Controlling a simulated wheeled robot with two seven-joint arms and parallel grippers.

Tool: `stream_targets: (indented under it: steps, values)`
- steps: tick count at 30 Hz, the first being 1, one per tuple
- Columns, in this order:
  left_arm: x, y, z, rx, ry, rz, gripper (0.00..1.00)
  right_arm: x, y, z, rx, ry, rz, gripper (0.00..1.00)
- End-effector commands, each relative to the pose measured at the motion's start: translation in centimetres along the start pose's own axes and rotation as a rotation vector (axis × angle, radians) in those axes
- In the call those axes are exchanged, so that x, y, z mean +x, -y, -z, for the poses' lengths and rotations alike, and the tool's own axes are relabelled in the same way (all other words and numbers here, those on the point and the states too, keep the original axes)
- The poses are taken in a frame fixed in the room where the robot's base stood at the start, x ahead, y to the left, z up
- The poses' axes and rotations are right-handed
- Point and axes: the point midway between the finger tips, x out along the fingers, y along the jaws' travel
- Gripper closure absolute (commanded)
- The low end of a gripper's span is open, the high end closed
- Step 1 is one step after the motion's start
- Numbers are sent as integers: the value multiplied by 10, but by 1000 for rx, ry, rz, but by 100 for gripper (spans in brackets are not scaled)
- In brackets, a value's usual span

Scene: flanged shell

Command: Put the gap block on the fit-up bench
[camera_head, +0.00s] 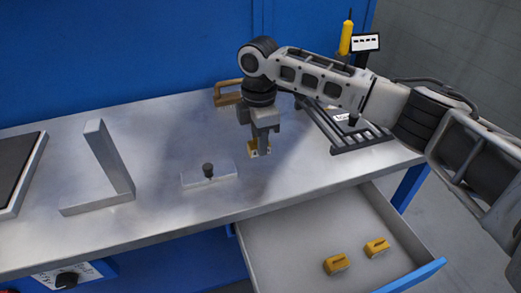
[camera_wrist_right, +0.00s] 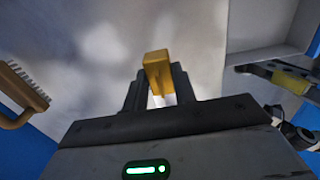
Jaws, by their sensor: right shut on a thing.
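My right gripper (camera_head: 261,142) is shut on a yellow gap block (camera_head: 252,150) over the middle of the fit-up bench (camera_head: 155,128). In the right wrist view the yellow block (camera_wrist_right: 157,66) sits between the two dark fingers and sticks out past their tips. I cannot tell whether it touches the bench top. Two more yellow blocks, one nearer (camera_head: 337,264) and one farther right (camera_head: 377,248), lie apart in the open drawer (camera_head: 285,265) below the bench front. My left gripper is not seen in the head view.
A metal bar with a black knob (camera_head: 208,172) lies left of the gripper, with an upright L-shaped metal piece (camera_head: 108,165) farther left. A wooden-handled brush (camera_head: 228,92) lies behind. A slatted rack (camera_head: 350,135) stands right. Bare bench top surrounds the held block.

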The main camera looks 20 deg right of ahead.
Motion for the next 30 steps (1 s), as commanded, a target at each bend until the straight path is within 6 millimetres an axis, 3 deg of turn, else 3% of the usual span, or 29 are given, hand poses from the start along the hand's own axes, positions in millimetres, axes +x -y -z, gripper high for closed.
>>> stream_targets:
  steps: [7,13,25,26,27,28,30]
  values:
    - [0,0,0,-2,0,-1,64,18,-11,-8,1,0,0,100]
    - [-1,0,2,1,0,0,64,42,-10,-7,-1,0,0,100]
    - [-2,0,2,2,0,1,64,47,-10,-6,-2,-2,-1,100]
    - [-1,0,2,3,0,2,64,48,-10,-7,-2,-1,0,68]
    - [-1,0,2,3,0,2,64,48,-10,-7,-2,-1,0,56]
    - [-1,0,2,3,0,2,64,48,-10,-7,-2,-1,0,51]
    - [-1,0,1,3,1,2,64,48,-10,-7,-2,0,0,51]
